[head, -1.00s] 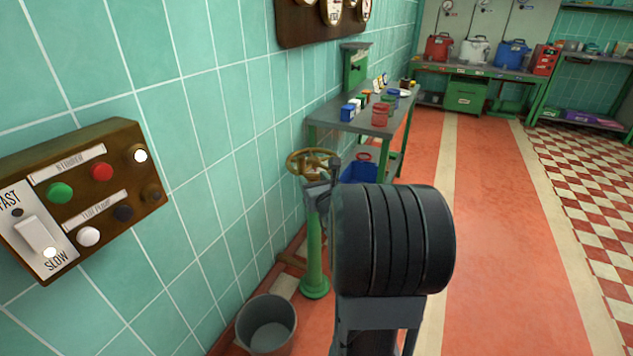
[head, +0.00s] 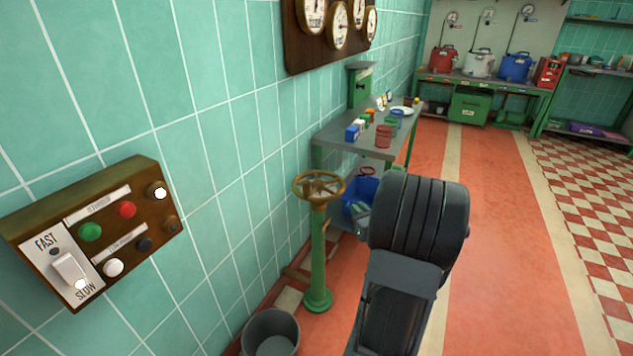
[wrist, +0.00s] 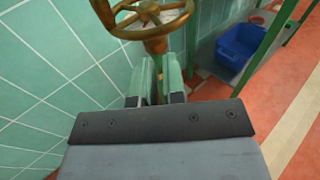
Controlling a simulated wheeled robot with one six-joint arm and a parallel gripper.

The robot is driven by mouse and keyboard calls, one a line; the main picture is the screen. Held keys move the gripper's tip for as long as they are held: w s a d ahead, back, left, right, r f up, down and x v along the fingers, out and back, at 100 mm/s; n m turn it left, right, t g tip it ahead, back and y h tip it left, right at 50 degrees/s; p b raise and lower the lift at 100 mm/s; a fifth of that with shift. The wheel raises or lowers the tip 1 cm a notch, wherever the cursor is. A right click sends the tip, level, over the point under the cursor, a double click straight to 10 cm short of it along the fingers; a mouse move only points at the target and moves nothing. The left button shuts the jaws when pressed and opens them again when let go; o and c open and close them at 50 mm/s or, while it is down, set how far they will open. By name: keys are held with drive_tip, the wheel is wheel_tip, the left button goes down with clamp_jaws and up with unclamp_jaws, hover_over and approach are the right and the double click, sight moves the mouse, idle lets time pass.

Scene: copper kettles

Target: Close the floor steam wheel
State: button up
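The steam wheel is a brass spoked handwheel (head: 319,186) on top of a green floor post (head: 318,260), left of my arm in the head view. The wrist view shows the wheel (wrist: 152,14) at the top, cut off by the frame edge, with its brass hub below. My gripper (wrist: 158,84) points toward the post just below the wheel. Its two fingers stand apart with a gap between them, and nothing is held. I see no contact with the wheel. In the head view my forearm hides most of the gripper.
A wall control box (head: 95,232) with buttons and a switch is at the left. A grey bucket (head: 271,333) stands near the post. Behind the wheel is a green table (head: 352,139) with small pots, and a blue tub (wrist: 241,46) below. The red floor on the right is clear.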

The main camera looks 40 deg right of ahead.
drive_tip(key=a+n+y, duration=0.2)
drive_tip(key=y, duration=0.1)
drive_tip(key=a+n+t+y, duration=0.1)
drive_tip(key=y, duration=0.1)
drive_tip(key=shift+a+r, duration=0.1)
drive_tip(key=shift+r, duration=0.2)
clamp_jaws()
drive_tip(key=b, duration=0.3)
approach(306, 191)
drive_tip(key=w, duration=0.7)
drive_tip(key=shift+d+r+y, duration=0.25)
drive_tip(key=shift+d+y, duration=0.1)
drive_tip(key=shift+y, duration=0.05)
drive_tip(key=shift+w, duration=0.2)
drive_tip(key=shift+w+a, duration=0.1)
drive_tip(key=shift+w+a+b, duration=0.45)
drive_tip(key=shift+w+a, duration=0.35)
drive_tip(key=shift+w, duration=0.1)
drive_tip(key=shift+w+a+b, duration=0.2)
drive_tip(key=shift+w+a, duration=0.05)
drive_tip(key=shift+w, duration=0.35)
drive_tip(key=shift+w+a+b, duration=0.15)
drive_tip(key=shift+w+a, duration=0.05)
drive_tip(key=shift+w, duration=0.4)
drive_tip(key=shift+w+a+b, duration=0.2)
drive_tip(key=shift+w+a, duration=0.05)
drive_tip(key=shift+w, duration=0.4)
